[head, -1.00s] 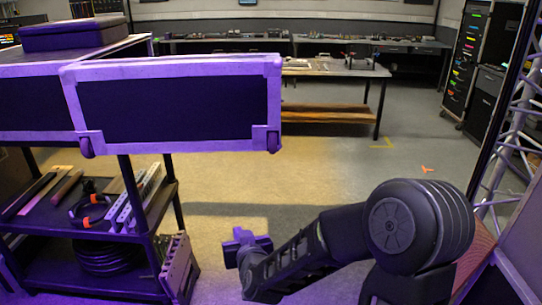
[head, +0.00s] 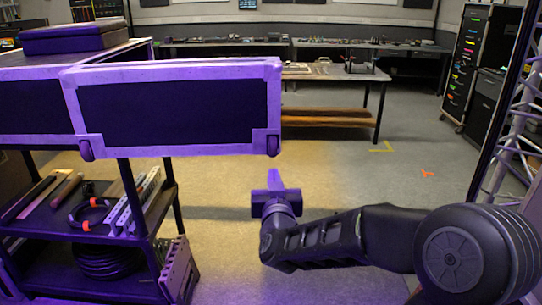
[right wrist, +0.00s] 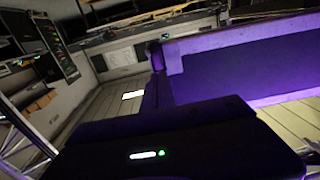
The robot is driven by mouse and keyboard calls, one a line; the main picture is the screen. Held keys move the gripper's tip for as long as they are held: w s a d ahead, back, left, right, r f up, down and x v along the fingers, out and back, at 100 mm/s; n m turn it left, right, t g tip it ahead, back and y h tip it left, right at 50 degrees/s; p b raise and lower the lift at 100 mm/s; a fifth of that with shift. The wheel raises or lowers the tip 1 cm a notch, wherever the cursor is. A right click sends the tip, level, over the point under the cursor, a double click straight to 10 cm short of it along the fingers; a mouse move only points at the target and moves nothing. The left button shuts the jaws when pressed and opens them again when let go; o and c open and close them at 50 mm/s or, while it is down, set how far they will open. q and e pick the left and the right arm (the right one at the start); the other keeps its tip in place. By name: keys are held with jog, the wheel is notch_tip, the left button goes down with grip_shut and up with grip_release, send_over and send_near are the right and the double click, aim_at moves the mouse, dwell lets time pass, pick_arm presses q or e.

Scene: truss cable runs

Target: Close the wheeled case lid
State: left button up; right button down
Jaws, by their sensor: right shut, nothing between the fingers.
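The wheeled case (head: 178,64) is a black panel with light edging lit purple, at the left of the head view. Wheels show at its lower corners. A part with the same edging (head: 35,73) adjoins it on the left. I cannot tell which part is the lid or how far it stands open. My right gripper (head: 275,178) is shut and empty, pointing up just below the panel's lower right corner, with no clear contact. In the right wrist view a purple-lit panel with light edging (right wrist: 235,75) lies beyond the gripper. My left gripper is out of view.
A black shelf cart (head: 95,235) with cables and metal parts stands below the case. A dark flat box (head: 75,37) lies at the back left. A workbench (head: 335,72) stands behind, a truss (head: 510,150) at the right. The middle floor is clear.

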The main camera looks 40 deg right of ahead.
aim_at(271, 151)
jog(key=p+x, duration=0.2)
jog(key=x, duration=0.8)
jog(key=shift+w+d+r, duration=0.1)
jog(key=shift+w, duration=0.15)
jog(key=shift+w+d, duration=0.2)
jog(key=shift+w, duration=0.1)
